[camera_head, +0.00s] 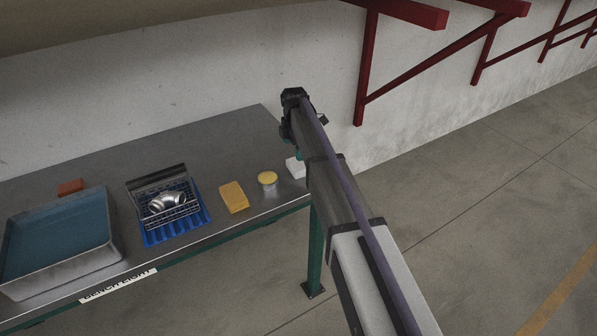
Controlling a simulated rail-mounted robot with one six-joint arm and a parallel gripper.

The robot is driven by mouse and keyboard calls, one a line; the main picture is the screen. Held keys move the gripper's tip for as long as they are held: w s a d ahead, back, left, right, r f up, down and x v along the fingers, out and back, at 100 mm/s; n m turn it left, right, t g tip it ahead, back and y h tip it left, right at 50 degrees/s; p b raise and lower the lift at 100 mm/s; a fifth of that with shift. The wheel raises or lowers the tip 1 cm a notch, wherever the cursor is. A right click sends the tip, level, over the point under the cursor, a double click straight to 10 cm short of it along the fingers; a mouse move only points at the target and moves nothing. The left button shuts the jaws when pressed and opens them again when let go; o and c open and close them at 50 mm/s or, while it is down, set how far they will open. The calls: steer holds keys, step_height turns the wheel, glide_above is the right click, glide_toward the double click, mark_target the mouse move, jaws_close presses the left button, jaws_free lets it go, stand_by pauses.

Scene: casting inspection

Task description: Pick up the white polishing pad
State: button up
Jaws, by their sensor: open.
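The white polishing pad (295,168) is a small white block near the right end of the steel bench, close to its front edge. My arm covers its right side in part. My gripper (291,143) is largely hidden behind my own wrist and forearm, with only a small teal and dark part showing above and just behind the pad. Its fingertips cannot be made out. It is open, and the pad appears to rest on the bench. The gap between gripper and pad cannot be judged.
Left of the pad on the bench (215,145) are a round yellow-topped tub (267,180), a yellow sponge-like block (233,197), a blue rack (176,228) with a metal pipe elbow (167,202), an orange block (70,187) and a grey tray (112,251). Red wall brackets (430,60) stand right.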

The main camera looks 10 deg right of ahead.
mark_target(296, 164)
step_height(296, 164, down, 9)
steer(key=b, duration=0.7)
steer(key=shift+d, duration=0.15)
steer(key=shift+r, duration=0.25)
steer(key=c, duration=0.6)
step_height(296, 164, up, 10)
steer(key=p, duration=1)
steer(key=shift+r+p, duration=0.2)
steer(key=shift+p, duration=0.1)
steer(key=shift+f, duration=0.2)
steer(key=o, duration=0.4)
steer(key=c, duration=0.3)
